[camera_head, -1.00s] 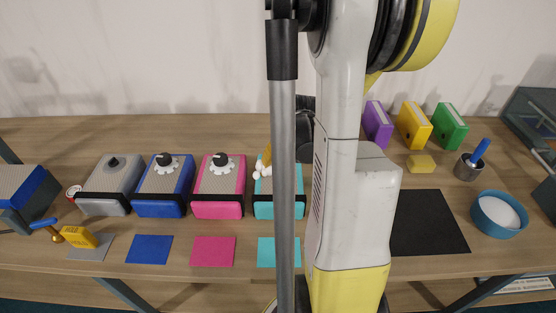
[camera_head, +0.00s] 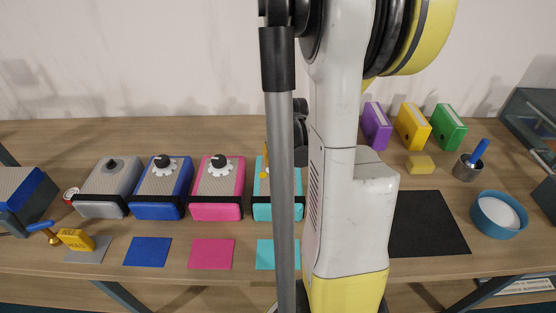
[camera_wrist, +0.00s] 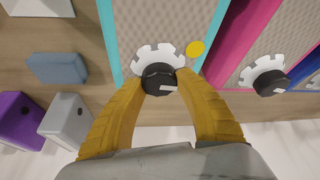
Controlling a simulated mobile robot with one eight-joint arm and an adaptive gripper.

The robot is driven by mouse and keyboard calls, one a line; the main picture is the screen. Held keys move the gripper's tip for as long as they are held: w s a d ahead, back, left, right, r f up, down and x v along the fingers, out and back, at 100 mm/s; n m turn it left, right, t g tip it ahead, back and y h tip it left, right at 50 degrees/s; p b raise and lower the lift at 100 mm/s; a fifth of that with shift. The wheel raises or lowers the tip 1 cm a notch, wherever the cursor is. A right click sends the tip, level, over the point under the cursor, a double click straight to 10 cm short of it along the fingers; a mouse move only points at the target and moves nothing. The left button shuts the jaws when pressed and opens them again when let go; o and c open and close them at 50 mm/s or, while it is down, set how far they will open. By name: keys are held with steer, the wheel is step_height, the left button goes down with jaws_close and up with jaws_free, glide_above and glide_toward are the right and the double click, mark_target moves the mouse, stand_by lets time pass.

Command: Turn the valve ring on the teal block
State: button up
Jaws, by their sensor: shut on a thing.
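The teal block (camera_head: 262,212) stands on the table in the head view, partly hidden behind my arm. In the wrist view its grey ribbed top with teal edges (camera_wrist: 112,42) shows. The white toothed valve ring (camera_wrist: 146,53) with its black centre knob (camera_wrist: 160,80) sits on that top. My gripper (camera_wrist: 162,80) has its two yellow fingers on either side of the knob and over the ring's near part, shut on it. A round yellow spot (camera_wrist: 196,49) lies beside the ring. In the head view the ring is hidden, and only a bit of yellow finger shows.
A pink block (camera_head: 218,182), blue block (camera_head: 162,182) and grey block (camera_head: 108,182) stand in a row to the left. Coloured squares lie in front.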

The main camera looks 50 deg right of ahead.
steer(key=shift+m+g+h, duration=0.3)
steer(key=shift+m, duration=0.9)
steer(key=o, duration=1.2)
steer(key=v, duration=1.2)
steer(key=shift+f, duration=0.1)
